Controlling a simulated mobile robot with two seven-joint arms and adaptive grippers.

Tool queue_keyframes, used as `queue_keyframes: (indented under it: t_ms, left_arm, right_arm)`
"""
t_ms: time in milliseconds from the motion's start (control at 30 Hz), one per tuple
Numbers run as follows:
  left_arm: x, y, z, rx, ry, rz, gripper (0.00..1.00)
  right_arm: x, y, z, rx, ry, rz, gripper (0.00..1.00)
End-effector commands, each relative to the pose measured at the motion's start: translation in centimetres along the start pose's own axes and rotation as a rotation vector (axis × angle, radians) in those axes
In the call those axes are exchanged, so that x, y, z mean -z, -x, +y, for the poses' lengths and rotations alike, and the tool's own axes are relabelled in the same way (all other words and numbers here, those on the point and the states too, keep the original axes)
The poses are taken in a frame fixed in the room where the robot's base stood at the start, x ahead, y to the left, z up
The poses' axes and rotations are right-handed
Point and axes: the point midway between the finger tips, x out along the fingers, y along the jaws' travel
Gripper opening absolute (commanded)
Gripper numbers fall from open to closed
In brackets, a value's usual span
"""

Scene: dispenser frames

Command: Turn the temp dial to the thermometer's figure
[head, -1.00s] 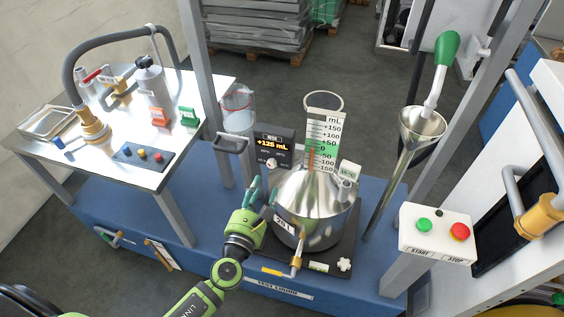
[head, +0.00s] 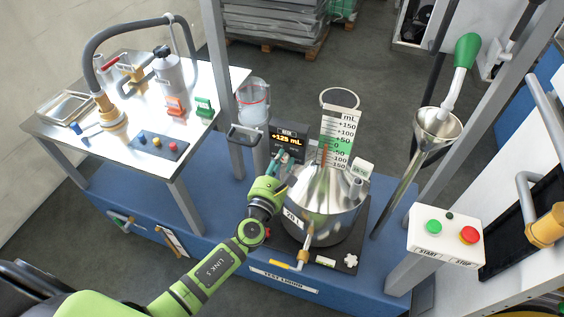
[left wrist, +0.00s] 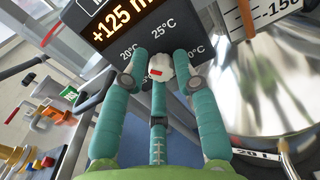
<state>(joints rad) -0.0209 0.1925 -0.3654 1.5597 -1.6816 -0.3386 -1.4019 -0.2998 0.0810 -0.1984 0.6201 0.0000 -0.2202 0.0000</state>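The temp dial (left wrist: 160,68) is a small white knob with a red mark, on a dark panel (head: 289,141) reading about +125 mL. Labels 20°C, 25°C and a partly covered one ending in 0°C surround it in the left wrist view. My left gripper (left wrist: 161,60) has teal fingers standing apart on either side of the knob; whether they touch it is unclear. In the head view the left gripper (head: 278,163) hides the dial. A red column shows beside the mL scale (head: 341,130); no temperature figure is readable. A small white tag (head: 362,170) is illegible. My right gripper is out of view.
A shiny steel vessel (head: 322,203) with a conical top stands just right of the left gripper. A clear jug (head: 253,104) and a grey post stand behind. A start/stop box (head: 447,236) and funnel (head: 437,128) are to the right.

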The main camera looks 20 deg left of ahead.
Motion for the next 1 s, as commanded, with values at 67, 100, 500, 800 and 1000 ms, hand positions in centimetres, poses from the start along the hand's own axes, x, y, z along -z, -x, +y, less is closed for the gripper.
queue_keyframes:
  t_ms: [67, 100, 500, 800, 1000]
  left_arm:
    - [-0.1, 0.0, 0.0, 0.001, 0.000, -0.001, 0.00]
    - [-0.1, 0.0, 0.0, 0.001, 0.000, -0.002, 0.00]
    - [-0.3, -0.1, 0.0, 0.000, 0.038, -0.008, 0.00]
    - [-0.3, -0.2, 0.1, -0.001, 0.227, -0.012, 0.00]
    - [-0.3, -0.2, 0.3, -0.002, 0.414, -0.013, 0.00]
  right_arm:
    - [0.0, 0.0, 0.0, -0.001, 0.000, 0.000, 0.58]
    - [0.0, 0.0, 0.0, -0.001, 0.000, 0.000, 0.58]
    - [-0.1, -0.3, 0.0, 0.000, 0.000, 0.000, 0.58]
    - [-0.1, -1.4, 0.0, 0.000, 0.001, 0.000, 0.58]
    - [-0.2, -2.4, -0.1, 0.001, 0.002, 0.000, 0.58]
